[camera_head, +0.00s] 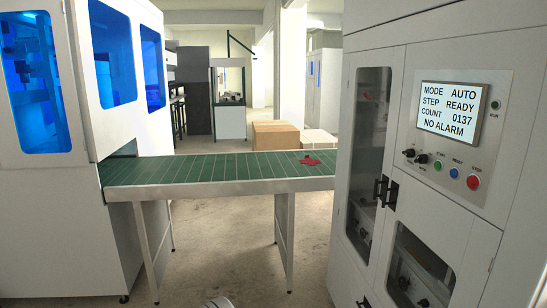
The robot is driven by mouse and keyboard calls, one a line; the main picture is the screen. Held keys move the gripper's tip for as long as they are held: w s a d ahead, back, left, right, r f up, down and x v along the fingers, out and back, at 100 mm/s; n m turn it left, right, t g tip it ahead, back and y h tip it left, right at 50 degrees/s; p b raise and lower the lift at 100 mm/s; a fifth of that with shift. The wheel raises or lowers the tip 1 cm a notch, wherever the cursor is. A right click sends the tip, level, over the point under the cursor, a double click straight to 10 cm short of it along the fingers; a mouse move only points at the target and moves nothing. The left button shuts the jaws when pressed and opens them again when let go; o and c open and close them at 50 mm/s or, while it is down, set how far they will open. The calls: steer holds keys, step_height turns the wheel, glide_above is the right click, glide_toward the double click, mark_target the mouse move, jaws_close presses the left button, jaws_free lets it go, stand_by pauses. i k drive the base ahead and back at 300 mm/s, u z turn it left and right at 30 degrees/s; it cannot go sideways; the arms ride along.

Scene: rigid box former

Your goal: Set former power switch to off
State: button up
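The former is the tall white cabinet on the right, with a grey control panel (484,150) on its face. The panel's screen (451,109) reads MODE AUTO, STEP READY, COUNT 0137, NO ALARM. Below the screen are two black selector knobs, a left one (409,153) and a right one (422,158). Their labels are too small to read, so I cannot tell which is the power switch or how it is set. A green button (437,165), a blue button (454,173) and a red button (473,182) sit to their right.
A green conveyor (220,167) on legs runs between the left white machine (75,200) and the former, with a red piece (309,161) on it. Black door handles (386,191) stick out from the former. Floor (225,245) shows below the conveyor. Cardboard boxes (276,135) stand behind.

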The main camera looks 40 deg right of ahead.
mark_target(409, 153)
steer(key=z, duration=0.5)
steer(key=i, duration=1.9)
steer(key=z, duration=0.8)
